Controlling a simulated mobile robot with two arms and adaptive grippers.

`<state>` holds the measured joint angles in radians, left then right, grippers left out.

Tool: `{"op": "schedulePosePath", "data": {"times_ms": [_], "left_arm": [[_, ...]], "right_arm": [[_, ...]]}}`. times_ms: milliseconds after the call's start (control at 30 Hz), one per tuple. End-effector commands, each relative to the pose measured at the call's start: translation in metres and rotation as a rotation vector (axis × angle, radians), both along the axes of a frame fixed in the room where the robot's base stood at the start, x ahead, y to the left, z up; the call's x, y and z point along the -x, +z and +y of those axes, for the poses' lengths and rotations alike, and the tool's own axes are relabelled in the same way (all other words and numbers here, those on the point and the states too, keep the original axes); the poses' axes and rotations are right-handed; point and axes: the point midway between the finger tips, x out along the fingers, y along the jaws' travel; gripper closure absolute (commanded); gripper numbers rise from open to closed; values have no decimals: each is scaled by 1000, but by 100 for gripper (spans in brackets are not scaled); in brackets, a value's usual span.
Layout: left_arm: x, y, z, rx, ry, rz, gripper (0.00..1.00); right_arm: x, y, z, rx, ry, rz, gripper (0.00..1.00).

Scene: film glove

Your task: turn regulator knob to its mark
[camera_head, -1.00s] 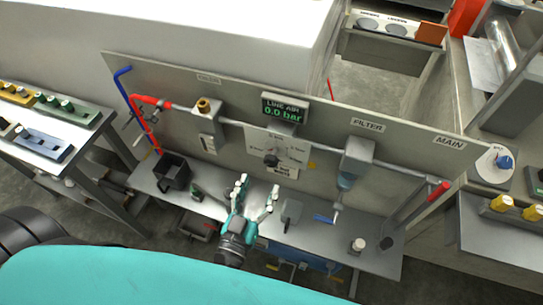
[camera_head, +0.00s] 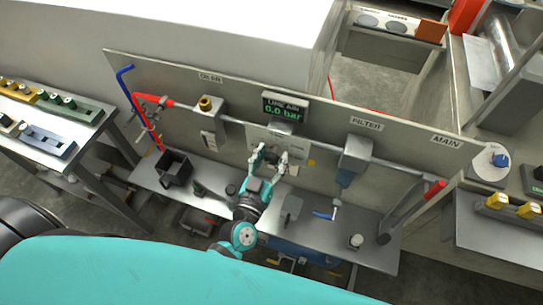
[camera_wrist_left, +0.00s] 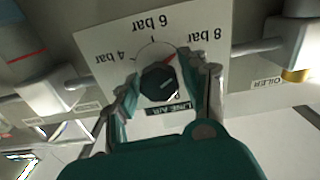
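The regulator knob (camera_wrist_left: 157,83) is dark and faceted, in front of a white dial plate (camera_wrist_left: 110,42) marked 4, 6 and 8 bar, upside down in the left wrist view. My left gripper (camera_wrist_left: 166,92) is open, one finger on each side of the knob, with a visible gap at the right finger. In the head view my left gripper (camera_head: 273,157) is at the dial plate. My right gripper is not in view.
The line air display (camera_head: 285,106) above the dial reads 0.0 bar. The filter (camera_head: 354,155) hangs to the right. A black bin (camera_head: 173,168) and a blue-handled part (camera_head: 325,214) are on the bench (camera_head: 375,250). A red hose (camera_head: 152,98) is at left.

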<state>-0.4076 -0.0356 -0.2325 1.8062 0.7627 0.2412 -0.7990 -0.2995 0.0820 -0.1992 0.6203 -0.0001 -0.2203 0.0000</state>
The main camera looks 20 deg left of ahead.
Motion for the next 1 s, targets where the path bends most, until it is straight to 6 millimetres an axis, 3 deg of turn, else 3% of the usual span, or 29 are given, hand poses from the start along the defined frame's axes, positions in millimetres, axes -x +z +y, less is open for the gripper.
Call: {"op": "schedulePosePath", "data": {"times_ms": [67,300,667,1000], "left_arm": [[0,0,0,0,0,0,68],[0,0,0,0,0,0,99],[0,0,0,58,-1,2,99],[0,1,0,308,-1,9,99]], "right_arm": [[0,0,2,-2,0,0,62],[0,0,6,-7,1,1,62],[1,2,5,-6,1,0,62],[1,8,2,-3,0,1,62]]}}
